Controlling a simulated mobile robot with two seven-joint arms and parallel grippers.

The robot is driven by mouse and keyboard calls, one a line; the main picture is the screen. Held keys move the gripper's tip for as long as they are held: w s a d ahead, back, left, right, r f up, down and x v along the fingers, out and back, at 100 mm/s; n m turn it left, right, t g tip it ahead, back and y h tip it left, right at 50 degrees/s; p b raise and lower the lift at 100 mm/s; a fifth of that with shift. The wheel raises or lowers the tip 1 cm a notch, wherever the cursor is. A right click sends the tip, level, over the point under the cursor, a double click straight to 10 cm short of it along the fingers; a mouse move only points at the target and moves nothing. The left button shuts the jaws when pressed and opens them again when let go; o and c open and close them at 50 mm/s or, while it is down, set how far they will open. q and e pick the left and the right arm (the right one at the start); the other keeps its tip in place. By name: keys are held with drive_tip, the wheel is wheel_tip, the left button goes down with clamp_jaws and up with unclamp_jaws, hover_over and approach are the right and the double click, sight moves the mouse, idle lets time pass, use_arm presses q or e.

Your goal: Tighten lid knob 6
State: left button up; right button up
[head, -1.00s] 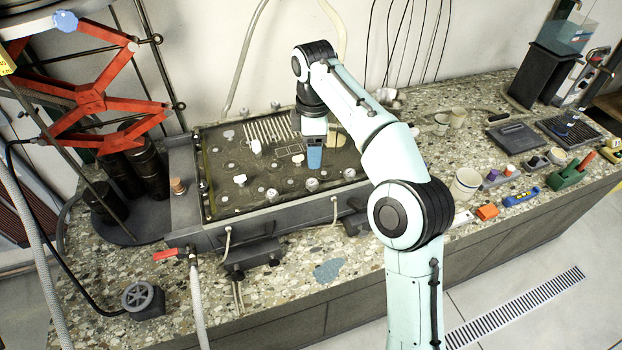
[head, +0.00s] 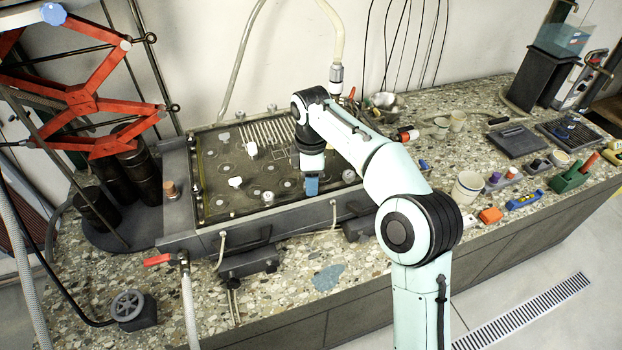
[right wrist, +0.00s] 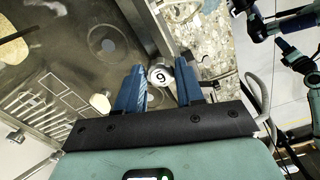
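The tank lid (head: 215,165) is a dark clear plate in a grey frame on the counter. In the right wrist view a round pale lid knob (right wrist: 160,75) bears a digit that reads as 6 or 9 depending on its turn. It sits by the lid's edge, between the two blue fingers of my right gripper (right wrist: 160,88). The fingers are apart, with a visible gap to the knob. In the head view my right gripper (head: 311,186) points down at the lid's front edge and hides that knob. Other front knobs show left (head: 268,197) and right (head: 349,176). My left gripper is out of view.
A hose with a grey end (head: 336,75) hangs behind the tank. A red-handled valve (head: 158,260) is at the front left. Cups (head: 467,187) and small tools stand on the right counter.

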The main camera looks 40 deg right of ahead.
drive_tip(key=c, duration=0.5)
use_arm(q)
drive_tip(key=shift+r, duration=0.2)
use_arm(e)
drive_tip(key=m+p, duration=0.3)
drive_tip(key=m, duration=0.1)
drive_tip(key=shift+r, duration=0.15)
drive_tip(key=m+p, duration=0.1)
drive_tip(key=m, duration=0.3)
drive_tip(key=shift+a+p, duration=0.1)
drive_tip(key=shift+p, duration=0.3)
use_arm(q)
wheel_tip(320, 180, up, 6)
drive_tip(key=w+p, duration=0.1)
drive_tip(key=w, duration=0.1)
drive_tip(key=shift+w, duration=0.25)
use_arm(e)
drive_tip(key=shift+m, duration=1.5)
drive_tip(key=o, duration=1.1)
drive_tip(key=shift+c, duration=0.2)
